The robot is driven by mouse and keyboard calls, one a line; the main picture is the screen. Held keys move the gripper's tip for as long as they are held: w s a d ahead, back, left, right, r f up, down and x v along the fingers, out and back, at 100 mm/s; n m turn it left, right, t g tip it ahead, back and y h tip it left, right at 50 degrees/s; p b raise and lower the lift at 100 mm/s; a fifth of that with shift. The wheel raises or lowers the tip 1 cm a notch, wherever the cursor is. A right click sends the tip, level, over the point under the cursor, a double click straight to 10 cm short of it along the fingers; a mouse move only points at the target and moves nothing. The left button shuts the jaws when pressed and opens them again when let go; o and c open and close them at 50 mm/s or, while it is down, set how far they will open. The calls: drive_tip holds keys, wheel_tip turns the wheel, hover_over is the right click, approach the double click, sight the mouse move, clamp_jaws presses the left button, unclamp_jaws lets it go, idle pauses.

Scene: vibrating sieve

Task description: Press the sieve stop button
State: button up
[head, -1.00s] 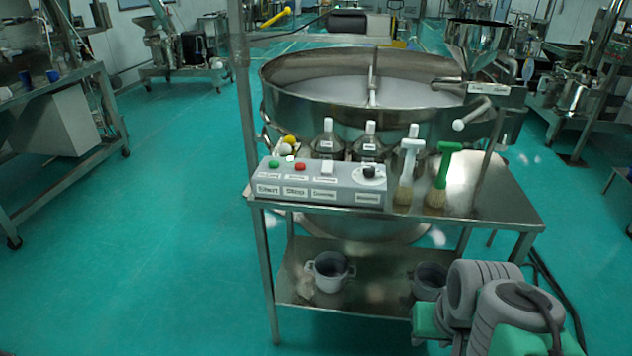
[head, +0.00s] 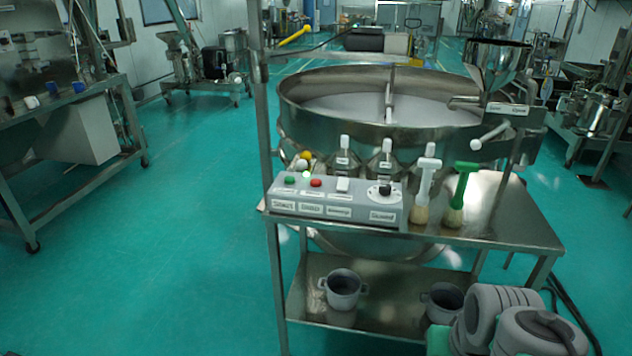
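A grey control box (head: 365,209) sits at the left front of a steel table. On its sloped top are a green button (head: 290,180), a red button (head: 316,183), a white switch (head: 342,185) and a black dial (head: 384,190). The labels below them are too blurred to read surely; the red button is second from the left. The round steel sieve (head: 300,88) stands behind the table with pale material inside. Part of my arm shows at the lower right, below the table top and apart from the box. My gripper's fingers are not visible.
Bottles (head: 386,160), a white-handled brush (head: 425,190) and a green-handled brush (head: 460,195) stand behind and right of the box. A steel post (head: 262,110) rises at its left. Grey pots (head: 343,290) sit on the lower shelf. The floor left of the table is clear.

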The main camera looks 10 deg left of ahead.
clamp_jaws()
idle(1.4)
